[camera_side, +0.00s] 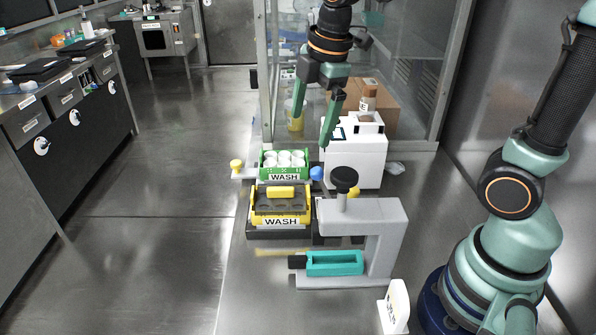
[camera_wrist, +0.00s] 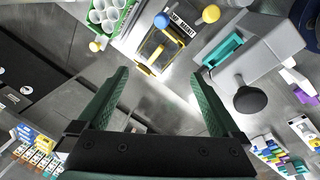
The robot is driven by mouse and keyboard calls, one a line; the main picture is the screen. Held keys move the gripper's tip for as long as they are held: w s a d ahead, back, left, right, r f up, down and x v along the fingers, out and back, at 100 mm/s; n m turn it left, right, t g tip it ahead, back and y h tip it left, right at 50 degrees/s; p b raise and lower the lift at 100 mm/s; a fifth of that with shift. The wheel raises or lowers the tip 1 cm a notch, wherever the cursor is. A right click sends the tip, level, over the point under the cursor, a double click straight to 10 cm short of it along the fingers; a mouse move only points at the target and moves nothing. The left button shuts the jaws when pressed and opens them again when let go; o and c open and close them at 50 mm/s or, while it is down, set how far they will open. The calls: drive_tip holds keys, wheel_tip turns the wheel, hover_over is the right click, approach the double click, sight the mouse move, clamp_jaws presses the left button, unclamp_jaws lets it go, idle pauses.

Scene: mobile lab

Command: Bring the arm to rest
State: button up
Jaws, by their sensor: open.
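My gripper (camera_side: 312,128) hangs in the air above the bench, fingers pointing down, in front of the glass cabinet. Its green fingers are apart with nothing between them. In the wrist view my gripper (camera_wrist: 160,74) also shows spread and empty, with bare grey surface between the fingers. In the side view my arm comes down from the top edge, and other arm links stand at the right.
Below stand a green WASH rack (camera_side: 263,160) with white vials, a yellow and black WASH rack (camera_side: 281,222), and a grey C-shaped press (camera_side: 385,235) with a black knob (camera_side: 344,179) and teal cradle (camera_side: 335,263). A white device (camera_side: 357,160) stands behind.

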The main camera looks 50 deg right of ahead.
drive_tip(key=s+d+m+t, duration=0.2)
drive_tip(key=s+m, duration=0.5)
drive_tip(key=m, duration=0.8)
drive_tip(key=shift+s+d+t, duration=0.25)
drive_tip(key=shift+d+t, duration=0.1)
drive_tip(key=shift+t, duration=0.25)
drive_tip(key=shift+w+r, duration=0.2)
drive_tip(key=shift+w, duration=0.05)
drive_tip(key=c, duration=1.3)
drive_tip(key=shift+w+a+g, duration=0.2)
drive_tip(key=shift+w+g, duration=0.1)
clamp_jaws()
drive_tip(key=n+g, duration=0.3)
drive_tip(key=g, duration=0.2)
approach(280, 188)
drive_tip(key=shift+a+f, duration=0.1)
drive_tip(key=shift+f, duration=2.65)
drive_tip(key=shift+f, duration=0.8)
drive_tip(key=shift+r, duration=0.1)
